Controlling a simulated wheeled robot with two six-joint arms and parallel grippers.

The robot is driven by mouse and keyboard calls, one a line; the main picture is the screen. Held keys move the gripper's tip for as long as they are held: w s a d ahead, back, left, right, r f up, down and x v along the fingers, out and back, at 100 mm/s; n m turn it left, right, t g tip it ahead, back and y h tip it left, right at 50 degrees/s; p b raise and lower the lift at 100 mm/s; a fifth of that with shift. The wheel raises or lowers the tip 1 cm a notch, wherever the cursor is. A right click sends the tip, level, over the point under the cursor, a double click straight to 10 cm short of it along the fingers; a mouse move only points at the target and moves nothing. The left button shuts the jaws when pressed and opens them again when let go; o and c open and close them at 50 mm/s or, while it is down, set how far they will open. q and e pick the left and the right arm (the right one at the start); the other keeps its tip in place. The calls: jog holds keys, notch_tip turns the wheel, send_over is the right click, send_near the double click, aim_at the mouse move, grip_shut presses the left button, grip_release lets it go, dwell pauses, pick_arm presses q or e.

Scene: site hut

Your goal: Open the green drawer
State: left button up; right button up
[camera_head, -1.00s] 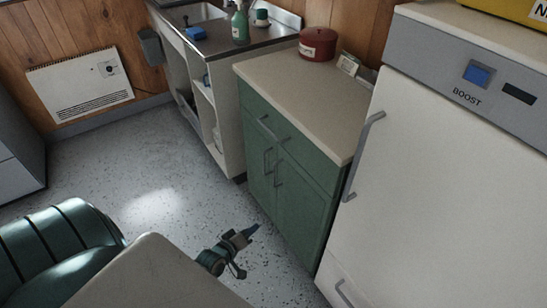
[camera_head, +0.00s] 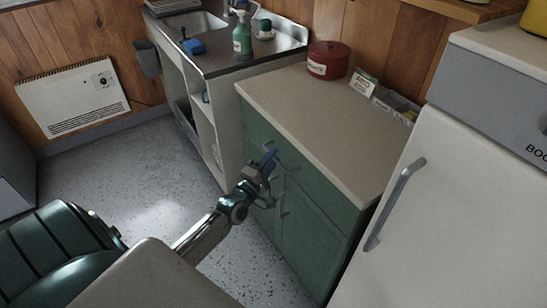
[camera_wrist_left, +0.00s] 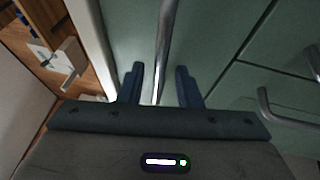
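The green drawer (camera_head: 319,184) is the top front of the green cabinet, just under its beige worktop, and it looks shut. My left gripper (camera_head: 268,160) is in front of it, near its handle. In the left wrist view the metal drawer handle (camera_wrist_left: 164,45) runs between the two blue fingers of my left gripper (camera_wrist_left: 160,88). The fingers are open, one on each side of the bar, with gaps visible. The drawer front (camera_wrist_left: 215,45) fills the middle of that view. My right gripper is not in view.
Below are green doors with upright handles, one a grey bar (camera_wrist_left: 268,105). The worktop (camera_head: 315,115) holds a red pot (camera_head: 328,60), a card (camera_head: 363,82) and a tray (camera_head: 395,103). A white appliance (camera_head: 445,210) stands at right, a sink unit (camera_head: 235,60) behind. Floor at left is clear.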

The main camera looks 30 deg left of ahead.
pick_arm(q)
jog(key=shift+w+r, duration=0.15)
jog(key=shift+w, duration=0.45)
grip_shut()
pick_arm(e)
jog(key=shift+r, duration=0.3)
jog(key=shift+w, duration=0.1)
